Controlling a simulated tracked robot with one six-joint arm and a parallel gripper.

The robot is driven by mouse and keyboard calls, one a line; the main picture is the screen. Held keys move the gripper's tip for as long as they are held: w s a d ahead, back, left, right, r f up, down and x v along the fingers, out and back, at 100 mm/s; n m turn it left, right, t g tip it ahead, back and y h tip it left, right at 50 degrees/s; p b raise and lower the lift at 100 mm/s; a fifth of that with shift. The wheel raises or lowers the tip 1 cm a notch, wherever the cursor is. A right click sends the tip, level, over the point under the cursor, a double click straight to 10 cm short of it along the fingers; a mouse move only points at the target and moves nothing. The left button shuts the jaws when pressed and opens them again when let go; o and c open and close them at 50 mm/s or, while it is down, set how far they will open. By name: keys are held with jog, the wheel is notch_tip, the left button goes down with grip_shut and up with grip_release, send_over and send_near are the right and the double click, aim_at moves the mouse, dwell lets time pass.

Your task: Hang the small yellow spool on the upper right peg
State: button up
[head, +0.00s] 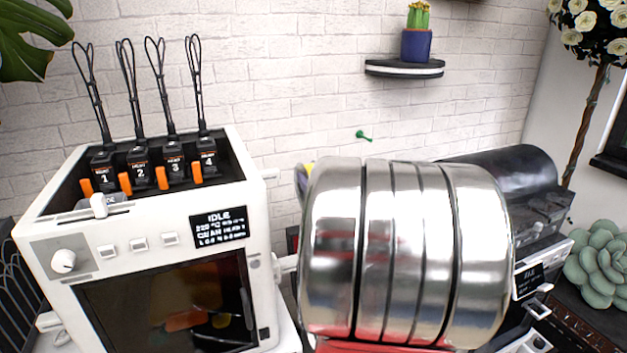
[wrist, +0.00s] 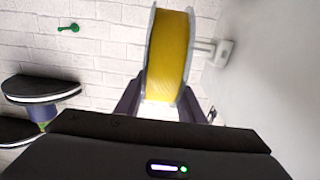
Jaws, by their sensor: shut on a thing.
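The small yellow spool (wrist: 167,50), with pale grey rims, stands between the dark fingers of my gripper (wrist: 165,103) in the wrist view. The gripper is shut on it. A pale peg (wrist: 205,47) on a square base sticks out from the grey-white surface at right, its tip close beside the spool's right rim; whether they touch is unclear. In the head view my arm hides the gripper and most of the spool, and only a yellow sliver (head: 308,168) shows. A small peg (head: 268,173) sits high on the right side of the white printer (head: 255,150); a lower one (head: 286,264) shows partly.
A green hook (head: 363,136) sticks out of the brick wall. A dark shelf (head: 404,69) with a blue cactus pot (head: 416,45) is above right. A black-topped machine (head: 510,170) stands at right, partly behind my arm. The wrist view looks upside down.

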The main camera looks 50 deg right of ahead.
aim_at(272, 170)
jog(key=shift+w+d, duration=0.1)
jog(key=shift+w, duration=0.1)
jog(key=shift+x, duration=6.25)
jog(key=w+a+f, duration=0.1)
jog(key=w+a, duration=0.2)
jog(key=a, duration=0.3)
jog(key=shift+w+a+f, duration=0.2)
jog(key=shift+w+a, duration=0.1)
jog(key=shift+a, duration=0.05)
jog(key=o, duration=1.4)
jog(key=shift+f, duration=0.1)
jog(key=shift+a, duration=0.1)
